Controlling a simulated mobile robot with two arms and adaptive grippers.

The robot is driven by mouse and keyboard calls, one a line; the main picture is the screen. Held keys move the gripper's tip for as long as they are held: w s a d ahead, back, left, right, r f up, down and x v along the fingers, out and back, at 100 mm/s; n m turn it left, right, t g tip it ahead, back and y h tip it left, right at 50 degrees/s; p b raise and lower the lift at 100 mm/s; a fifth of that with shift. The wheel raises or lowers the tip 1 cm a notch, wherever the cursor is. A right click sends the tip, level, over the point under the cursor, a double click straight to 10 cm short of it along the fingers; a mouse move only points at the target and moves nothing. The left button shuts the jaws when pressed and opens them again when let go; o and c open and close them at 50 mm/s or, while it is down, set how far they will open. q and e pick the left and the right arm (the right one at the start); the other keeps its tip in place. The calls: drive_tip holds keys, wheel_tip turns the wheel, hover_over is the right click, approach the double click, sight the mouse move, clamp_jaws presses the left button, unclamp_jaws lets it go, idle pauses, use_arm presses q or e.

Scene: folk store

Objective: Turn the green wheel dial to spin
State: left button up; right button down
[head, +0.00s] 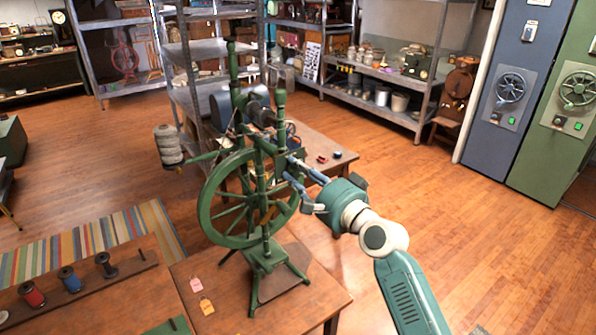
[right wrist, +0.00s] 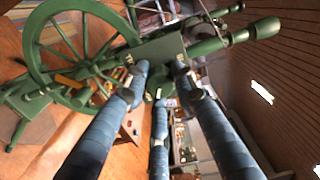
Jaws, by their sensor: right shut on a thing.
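A green spinning wheel (head: 203,213) stands upright on a wooden table, with a large spoked wheel, posts and splayed legs. It also shows in the right wrist view (right wrist: 38,50), tilted. My right gripper (head: 294,172) reaches in from the right at the post beside the wheel's upper right. In the right wrist view its blue-grey fingers (right wrist: 156,88) close around a small green knob-like part (right wrist: 160,85) at the post's block, mostly hidden by the fingers. My left gripper is out of view.
A rack of red, blue and dark spools (head: 70,279) is at lower left. Another table (head: 330,140) stands close behind. Blue and green cabinets with wheel dials (head: 578,90) stand far right; the right floor is clear.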

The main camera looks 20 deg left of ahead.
drive_tip(key=c, duration=1.4)
unclamp_jaws()
drive_tip(key=v, duration=1.2)
drive_tip(key=shift+f, duration=0.1)
